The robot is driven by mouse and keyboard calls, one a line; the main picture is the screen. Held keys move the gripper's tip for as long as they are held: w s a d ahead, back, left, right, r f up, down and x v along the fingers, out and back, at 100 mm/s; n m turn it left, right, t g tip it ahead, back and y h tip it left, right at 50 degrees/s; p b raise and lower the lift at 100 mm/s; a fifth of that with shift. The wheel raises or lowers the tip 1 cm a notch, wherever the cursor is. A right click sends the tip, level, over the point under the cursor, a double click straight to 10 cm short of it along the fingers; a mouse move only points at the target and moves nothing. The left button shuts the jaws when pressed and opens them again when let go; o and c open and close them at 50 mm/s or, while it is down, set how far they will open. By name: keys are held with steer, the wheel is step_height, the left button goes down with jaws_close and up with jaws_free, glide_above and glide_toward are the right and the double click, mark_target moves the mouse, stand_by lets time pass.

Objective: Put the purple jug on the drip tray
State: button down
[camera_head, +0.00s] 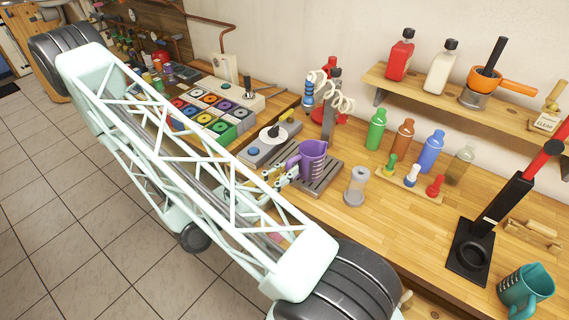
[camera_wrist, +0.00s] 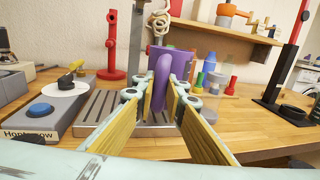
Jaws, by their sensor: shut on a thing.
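The purple jug (camera_head: 313,157) is upright over the slatted grey drip tray (camera_head: 325,184) in the head view. In the wrist view the jug (camera_wrist: 182,62) faces me with its handle toward the camera, and the drip tray (camera_wrist: 105,106) shows to the left below it. My gripper (camera_wrist: 165,90) is shut on the jug's handle, one finger on each side. In the head view my gripper (camera_head: 286,177) reaches the jug from the left. The jug's base is partly hidden, so I cannot tell whether it touches the tray.
A grey machine with a blue button (camera_head: 268,140) adjoins the tray on the left. Several coloured bottles (camera_head: 403,135) stand behind. A teal jug (camera_head: 525,290) and black stand (camera_head: 470,252) are far right.

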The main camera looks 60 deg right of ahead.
steer(key=w+d+b, duration=0.1)
steer(key=d+b, duration=0.1)
steer(key=b, duration=0.2)
steer(key=w+d+b, duration=0.2)
steer(key=b, duration=0.3)
steer(key=shift+w+f, duration=0.25)
steer(key=shift+f, duration=0.15)
steer(key=w+d+b, duration=0.1)
steer(key=b, duration=0.2)
steer(key=shift+d+b, duration=0.15)
steer(key=shift+b, duration=0.2)
steer(key=shift+w+d, duration=0.8)
steer(key=shift+d, duration=0.2)
steer(key=shift+f, duration=0.1)
steer(key=shift+f+b, duration=0.45)
steer(key=shift+f, duration=1.25)
steer(key=c, duration=2.6)
jaws_free()
steer(key=shift+c, duration=0.2)
